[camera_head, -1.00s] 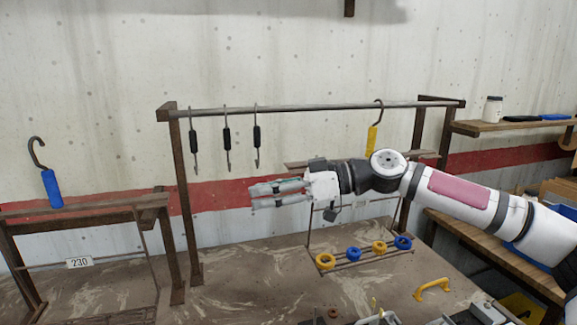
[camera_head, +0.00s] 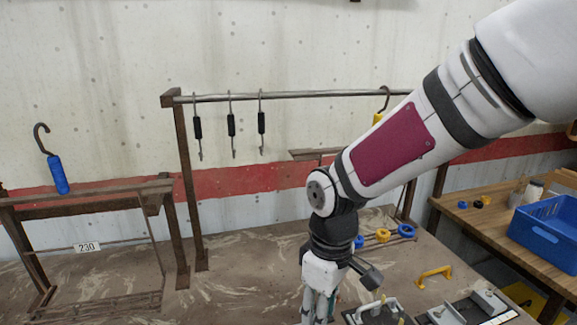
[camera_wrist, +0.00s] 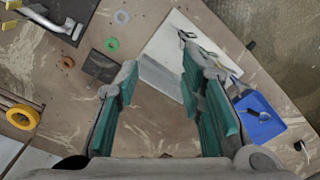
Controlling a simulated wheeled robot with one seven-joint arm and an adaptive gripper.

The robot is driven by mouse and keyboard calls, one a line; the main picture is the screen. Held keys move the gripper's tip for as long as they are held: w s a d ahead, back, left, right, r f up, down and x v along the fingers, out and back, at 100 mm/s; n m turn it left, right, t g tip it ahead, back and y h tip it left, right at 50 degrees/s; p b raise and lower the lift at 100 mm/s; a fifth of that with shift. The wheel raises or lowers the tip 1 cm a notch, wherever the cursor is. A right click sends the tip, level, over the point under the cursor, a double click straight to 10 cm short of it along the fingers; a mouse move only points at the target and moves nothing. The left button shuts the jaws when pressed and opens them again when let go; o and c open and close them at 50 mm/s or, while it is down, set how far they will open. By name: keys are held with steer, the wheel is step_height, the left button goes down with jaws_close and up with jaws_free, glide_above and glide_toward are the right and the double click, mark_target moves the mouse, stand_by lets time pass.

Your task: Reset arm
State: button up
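My gripper (camera_head: 318,300) points down over the table in the lower middle of the head view, its tips near the bottom edge. In the wrist view my gripper (camera_wrist: 156,75) shows two teal-padded fingers spread apart with nothing between them. Beneath it lie a grey block and a white panel (camera_wrist: 185,45). My arm comes in from the upper right of the head view and covers the right part of the metal rail (camera_head: 270,97). The yellow-handled hook (camera_head: 378,118) on that rail is partly hidden.
Several black-handled hooks (camera_head: 231,125) hang on the rail. A blue-handled hook (camera_head: 60,175) is on the left stand. Blue and yellow rings (camera_head: 382,236), a yellow handle (camera_head: 433,275) and a blue crate (camera_head: 548,233) are to the right. The table's left-middle is largely clear.

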steer(key=s+d+r+m+t, duration=0.5)
steer(key=s+d+r+m, duration=0.5)
steer(key=s+d+r, duration=0.3)
steer(key=shift+s+d+r+m, duration=0.2)
steer(key=shift+r+m, duration=0.1)
steer(key=shift+r, duration=0.25)
stand_by(0.4)
